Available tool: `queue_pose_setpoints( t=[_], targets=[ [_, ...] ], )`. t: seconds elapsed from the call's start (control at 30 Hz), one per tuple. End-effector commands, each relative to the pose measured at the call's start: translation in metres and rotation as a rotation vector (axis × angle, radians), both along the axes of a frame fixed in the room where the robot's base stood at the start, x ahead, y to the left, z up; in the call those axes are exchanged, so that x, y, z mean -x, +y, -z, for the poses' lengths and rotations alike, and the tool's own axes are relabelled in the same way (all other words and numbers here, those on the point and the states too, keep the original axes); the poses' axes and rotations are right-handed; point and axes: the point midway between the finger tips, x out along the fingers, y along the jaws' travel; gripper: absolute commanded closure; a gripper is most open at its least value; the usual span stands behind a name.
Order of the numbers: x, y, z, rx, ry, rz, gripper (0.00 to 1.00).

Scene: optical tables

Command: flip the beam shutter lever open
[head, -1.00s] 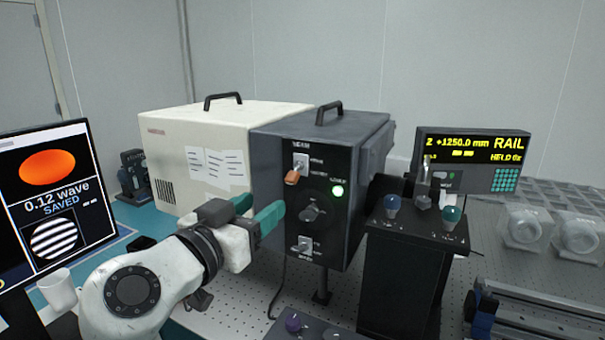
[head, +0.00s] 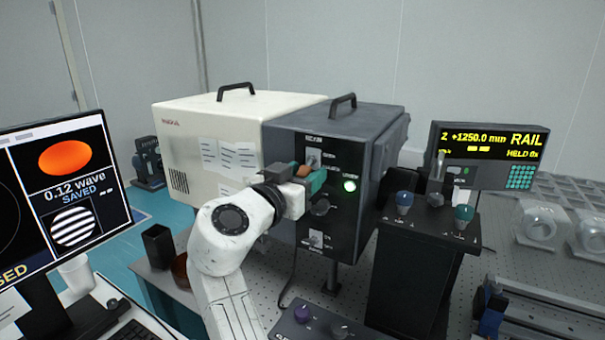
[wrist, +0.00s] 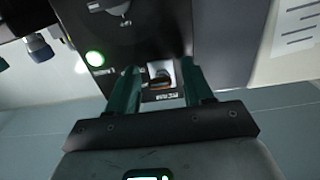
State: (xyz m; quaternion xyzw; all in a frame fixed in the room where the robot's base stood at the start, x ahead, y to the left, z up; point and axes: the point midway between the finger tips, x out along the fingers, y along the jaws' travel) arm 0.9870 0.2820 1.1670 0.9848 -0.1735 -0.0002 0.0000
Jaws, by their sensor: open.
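The beam shutter lever (head: 302,170) has an orange tip and sits on a pale plate high on the front of the dark box (head: 335,220). My gripper (head: 299,177), with green fingers, is at the lever and partly covers it in the head view. In the wrist view, my gripper's fingers (wrist: 160,85) are spread to either side of the lever (wrist: 161,75) and its plate. Whether either finger touches it cannot be told. A green lamp (head: 349,185) is lit beside the lever.
A black pedestal with blue and teal knobs (head: 425,250) stands to the right. A cream box (head: 190,140) adjoins on the left, a monitor (head: 65,190) farther left.

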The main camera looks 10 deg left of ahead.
Motion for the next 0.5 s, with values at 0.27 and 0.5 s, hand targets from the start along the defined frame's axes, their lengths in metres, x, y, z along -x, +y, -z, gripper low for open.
queue_pose_setpoints(
  t=[0.27,0.5],
  targets=[
    [-0.0002,0.0000,0.0001,0.000,0.000,0.000,0.54],
    [-0.0001,0.0002,0.0000,0.000,0.000,0.000,0.77]
  ],
)
